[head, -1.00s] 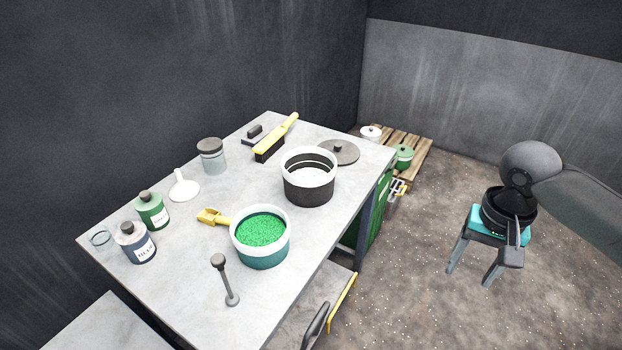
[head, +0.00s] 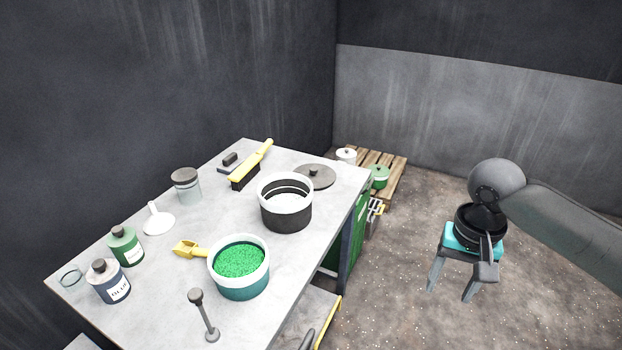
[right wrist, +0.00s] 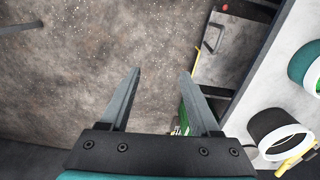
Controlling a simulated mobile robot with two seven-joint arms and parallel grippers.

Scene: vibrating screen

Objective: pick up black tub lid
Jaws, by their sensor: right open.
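The black tub lid (head: 315,177) is a dark grey disc with a small knob. It lies flat, knob up, near the far right corner of the table, just behind the black tub (head: 286,212) with a white rim. My right gripper (head: 450,294) is open, empty and pointing down over the floor, to the right of the table and well apart from the lid. In the right wrist view its two fingers (right wrist: 160,72) are spread with nothing between them. My left gripper is out of view.
On the table (head: 150,285) stand a teal tub of green grains (head: 239,268), a yellow scoop (head: 187,250), a yellow brush (head: 250,167), a jar (head: 186,187) and bottles (head: 108,281). A pallet (head: 388,172) with small pots is beyond. Open floor lies right of the table.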

